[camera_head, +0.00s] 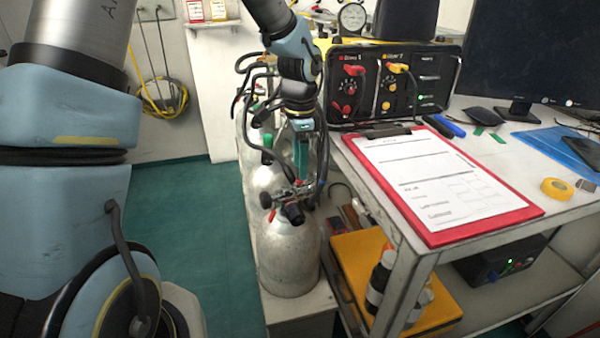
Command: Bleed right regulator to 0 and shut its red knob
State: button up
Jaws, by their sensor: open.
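My gripper (302,160) points down over the group of grey cylinders, left of the workbench. Its fingers are open and hang just behind and above the valve of the front cylinder (288,260). That valve carries a metal and black regulator (291,208) with small red parts; I cannot tell whether the fingers touch it. Another cylinder (263,180) behind it has a green knob (267,141). Which regulator is the right one is unclear, as my arm and hoses hide part of the group. No pressure reading is legible.
A black diver panel (390,85) with red and yellow fittings stands on the bench. A red clipboard (520,212) lies at the bench's near edge. A yellow case (432,310) with bottles sits below. Black hoses (245,95) loop around the cylinders. The green floor (185,205) at left is clear.

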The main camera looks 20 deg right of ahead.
aim_at(300, 181)
jog(key=shift+f, duration=1.6)
grip_shut()
